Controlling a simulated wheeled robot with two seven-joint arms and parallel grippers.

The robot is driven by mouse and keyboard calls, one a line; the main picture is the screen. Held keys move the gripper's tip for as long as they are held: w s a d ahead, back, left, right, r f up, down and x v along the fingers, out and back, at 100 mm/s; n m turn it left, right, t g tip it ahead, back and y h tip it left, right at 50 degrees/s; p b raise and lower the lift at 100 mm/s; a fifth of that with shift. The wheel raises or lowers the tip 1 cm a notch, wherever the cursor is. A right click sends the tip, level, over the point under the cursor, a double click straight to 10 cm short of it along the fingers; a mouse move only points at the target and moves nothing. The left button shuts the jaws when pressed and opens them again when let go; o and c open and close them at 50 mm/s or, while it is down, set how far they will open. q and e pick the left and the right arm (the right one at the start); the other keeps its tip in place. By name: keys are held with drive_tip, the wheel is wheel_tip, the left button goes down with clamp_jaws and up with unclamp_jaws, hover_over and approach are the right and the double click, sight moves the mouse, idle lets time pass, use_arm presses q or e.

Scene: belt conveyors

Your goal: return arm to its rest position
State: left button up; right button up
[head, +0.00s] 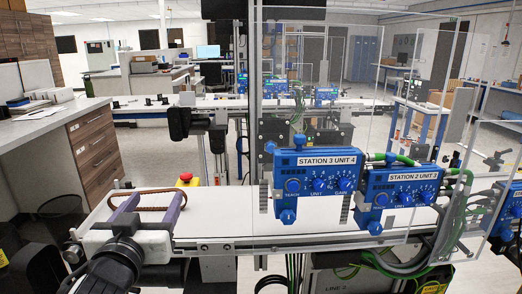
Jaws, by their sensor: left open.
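My left gripper (156,199) is open at the lower left of the head view, over the near end of the white belt conveyor (222,208). Its two purple fingers are spread apart and point away from me. A thin rust-brown loop (150,208) shows between and around the fingers. I cannot tell whether it touches them or lies on the belt. My left arm comes in from the bottom left. My right gripper is not in view.
A red emergency button (186,177) on a yellow base stands behind the belt. Clear panels (340,90) and blue station units (318,171) stand to the right, with green and grey cables. A cabinet with drawers (93,143) is at left. The middle of the belt is clear.

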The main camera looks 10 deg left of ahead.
use_arm(q)
drive_tip(key=s+d+f+m+g+h, duration=0.1)
drive_tip(key=s+f+g, duration=0.4)
drive_tip(key=f, duration=0.5)
drive_tip(key=s+d+f+g, duration=0.1)
drive_tip(key=s+f+g, duration=0.1)
drive_tip(key=s+f, duration=0.65)
drive_tip(key=s+d+f+m+g+h, duration=0.1)
drive_tip(key=s+d+f+g, duration=0.15)
drive_tip(key=s+f, duration=0.5)
drive_tip(key=s+d+f+m+g+h, duration=0.15)
drive_tip(key=s+f+g, duration=0.3)
drive_tip(key=s, duration=0.55)
drive_tip(key=w+d+f+t+h, duration=0.1)
drive_tip(key=w+d+f+t, duration=0.1)
drive_tip(key=f, duration=0.4)
drive_tip(key=w+d+f+t+h, duration=0.1)
drive_tip(key=w+d+f+t, duration=0.1)
drive_tip(key=f, duration=0.5)
drive_tip(key=shift+w+t, duration=0.45)
drive_tip(key=shift+t, duration=0.05)
